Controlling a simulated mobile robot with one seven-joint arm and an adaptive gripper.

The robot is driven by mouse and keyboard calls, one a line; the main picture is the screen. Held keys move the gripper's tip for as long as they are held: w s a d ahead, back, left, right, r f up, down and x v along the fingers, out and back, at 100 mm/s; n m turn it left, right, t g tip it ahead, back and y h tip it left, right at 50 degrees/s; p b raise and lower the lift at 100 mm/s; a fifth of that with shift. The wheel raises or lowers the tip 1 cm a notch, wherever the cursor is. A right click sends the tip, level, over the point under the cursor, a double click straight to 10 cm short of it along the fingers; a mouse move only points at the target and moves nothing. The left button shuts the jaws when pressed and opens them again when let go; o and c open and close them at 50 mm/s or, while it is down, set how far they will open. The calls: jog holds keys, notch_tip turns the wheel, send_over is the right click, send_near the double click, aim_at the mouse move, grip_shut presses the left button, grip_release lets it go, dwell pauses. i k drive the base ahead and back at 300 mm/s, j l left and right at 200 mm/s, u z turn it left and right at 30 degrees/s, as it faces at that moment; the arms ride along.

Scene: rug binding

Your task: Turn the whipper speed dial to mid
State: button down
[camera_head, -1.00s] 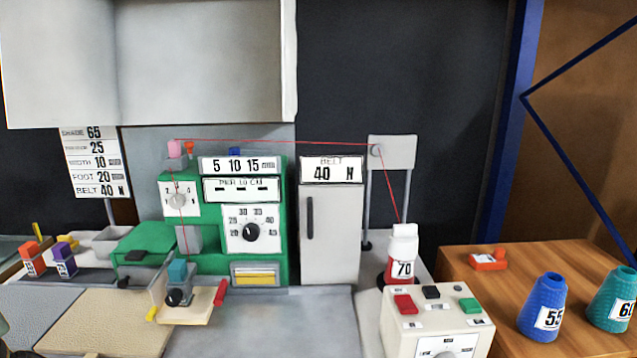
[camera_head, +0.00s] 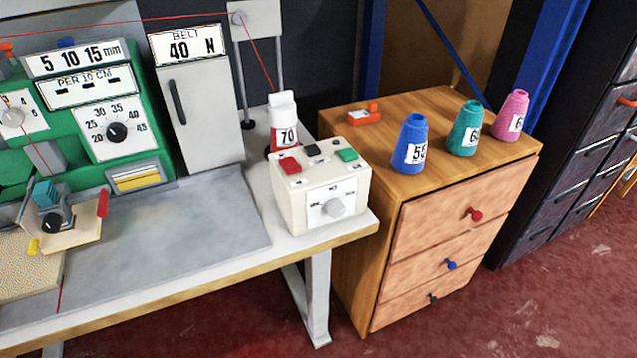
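A cream control box (camera_head: 290,213) stands at the right front corner of the grey worktable. Its front plate (camera_head: 318,198) carries a round light-grey dial (camera_head: 333,207) with small labels around it, too small to read surely. I cannot tell where this dial points. Its sloped top has a red button (camera_head: 289,165), a black button (camera_head: 312,150) and a green button (camera_head: 347,155). A black dial (camera_head: 117,132) with numbers from 20 to 45 is on the green machine (camera_head: 60,165) at left. My gripper is not in view.
A wooden drawer cabinet (camera_head: 440,225) with several cones is at right. Red floor (camera_head: 540,290) lies open in front.

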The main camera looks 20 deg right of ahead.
aim_at(334, 208)
jog(key=k+l, duration=0.25)
jog(key=l, duration=0.2)
jog(key=k+l, duration=0.25)
jog(key=l, duration=0.15)
jog(key=k+l, duration=0.2)
jog(key=l, duration=0.25)
jog(key=u, duration=0.05)
